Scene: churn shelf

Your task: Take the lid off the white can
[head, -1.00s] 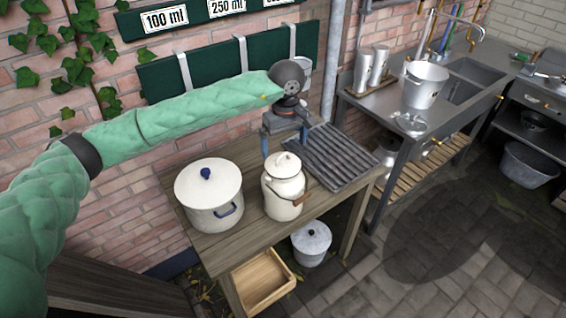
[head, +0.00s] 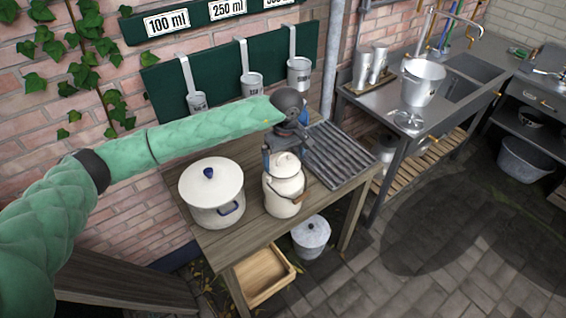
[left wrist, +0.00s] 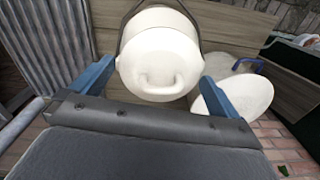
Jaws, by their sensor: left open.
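The white can (head: 284,198) stands upright on the wooden table, with a wire handle and wooden grip. Its white lid (head: 286,165) sits on top. In the left wrist view the lid (left wrist: 157,62) faces me, its loop handle towards the camera. My left gripper (head: 285,152) is open just behind and above the lid in the head view. In the left wrist view its blue fingers (left wrist: 158,72) stand on either side of the lid, with gaps; I cannot tell the exact height. My right gripper is not in view.
A larger white pot (head: 212,202) with a blue knob stands left of the can. A ribbed grey rack (head: 345,160) lies on the table (head: 248,232) to the right. Metal cups (head: 252,84) hang on the green board behind. A grey lidded pot (head: 311,237) is below.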

